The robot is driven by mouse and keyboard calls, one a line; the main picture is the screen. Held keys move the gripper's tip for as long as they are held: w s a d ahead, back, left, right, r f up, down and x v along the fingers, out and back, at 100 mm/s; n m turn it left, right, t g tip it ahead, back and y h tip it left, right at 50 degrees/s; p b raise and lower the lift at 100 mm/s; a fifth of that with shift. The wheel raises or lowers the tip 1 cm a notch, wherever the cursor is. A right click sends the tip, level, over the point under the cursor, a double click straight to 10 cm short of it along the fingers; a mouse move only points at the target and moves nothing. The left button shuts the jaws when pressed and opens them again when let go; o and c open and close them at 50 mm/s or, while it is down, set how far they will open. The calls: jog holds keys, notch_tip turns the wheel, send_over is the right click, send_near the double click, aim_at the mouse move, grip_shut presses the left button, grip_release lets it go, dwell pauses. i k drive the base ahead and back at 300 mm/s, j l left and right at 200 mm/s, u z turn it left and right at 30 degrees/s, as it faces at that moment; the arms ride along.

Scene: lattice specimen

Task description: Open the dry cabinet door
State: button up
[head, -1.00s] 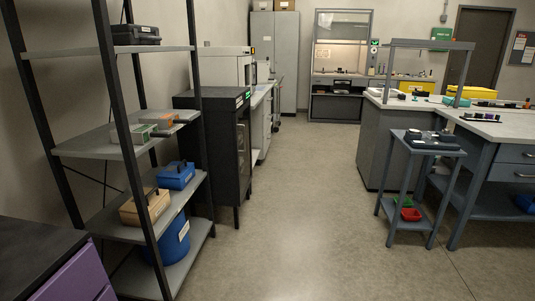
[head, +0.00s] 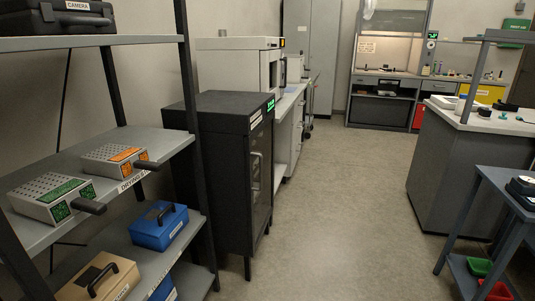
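The dry cabinet (head: 224,150) is a dark, tall cabinet on legs along the left wall, just beyond the shelf rack. Its door (head: 259,175) faces right toward the aisle and looks shut. A pale vertical handle (head: 256,175) shows on the door, and a green lit display (head: 270,104) sits at its top edge. I see the door at a steep angle. My gripper is not in view.
A grey shelf rack (head: 100,167) stands at the near left with boxes and cases. A counter (head: 290,100) with white equipment lies beyond the cabinet. A grey bench (head: 450,160) and a small blue-grey stand (head: 478,205) are at right. The aisle floor (head: 340,210) is clear.

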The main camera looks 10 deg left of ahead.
aim_at(253, 243)
jog(key=i, duration=1.85)
jog(key=i+l+u, duration=0.1)
jog(key=i+u, duration=0.35)
jog(key=i, duration=0.15)
